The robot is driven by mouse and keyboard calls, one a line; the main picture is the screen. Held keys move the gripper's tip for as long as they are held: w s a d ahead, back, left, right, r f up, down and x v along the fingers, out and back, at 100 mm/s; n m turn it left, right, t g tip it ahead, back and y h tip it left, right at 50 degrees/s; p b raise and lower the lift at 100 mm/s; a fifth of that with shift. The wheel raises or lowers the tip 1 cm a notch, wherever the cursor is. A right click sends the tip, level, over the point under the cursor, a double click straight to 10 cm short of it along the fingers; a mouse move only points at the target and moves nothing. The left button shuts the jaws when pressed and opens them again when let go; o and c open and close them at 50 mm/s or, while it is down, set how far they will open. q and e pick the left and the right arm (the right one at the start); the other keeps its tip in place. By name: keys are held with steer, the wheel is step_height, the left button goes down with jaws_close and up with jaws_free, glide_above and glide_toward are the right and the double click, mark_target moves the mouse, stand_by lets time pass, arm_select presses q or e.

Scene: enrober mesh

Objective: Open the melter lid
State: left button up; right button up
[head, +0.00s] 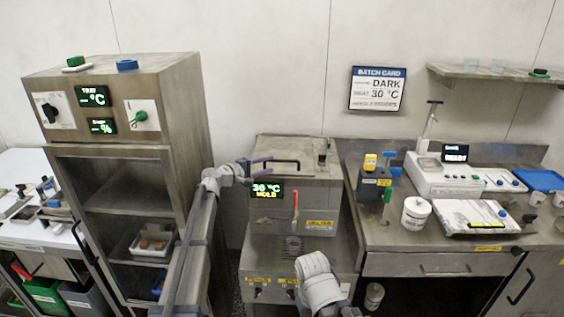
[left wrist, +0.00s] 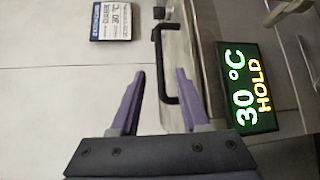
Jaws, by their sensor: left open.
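The melter (head: 325,200) is a steel box with a lit panel (head: 267,190) reading 30 °C HOLD. Its flat steel lid (head: 310,151) is closed on top and carries a black bar handle (head: 287,161). In the left wrist view the handle (left wrist: 158,62) shows between and just beyond my purple fingertips. My left gripper (head: 268,170) is open and empty at the lid's left front, close to the handle. I cannot tell whether the fingers reach around the bar. The lit panel (left wrist: 249,88) also shows there. My right gripper is not visible.
A red-handled lever (head: 295,198) is on the melter's front above a drain grille (head: 292,246). A tall steel cabinet (head: 183,110) stands left of it. A bench (head: 385,235) on the right holds a white tub (head: 415,213) and a small machine (head: 447,173). The wall above the lid is clear.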

mark_target(281, 161)
arm_select(q)
steer(key=b+x, duration=0.1)
steer(key=x, duration=0.6)
steer(key=shift+w, duration=0.1)
jaws_close()
stand_by(1.2)
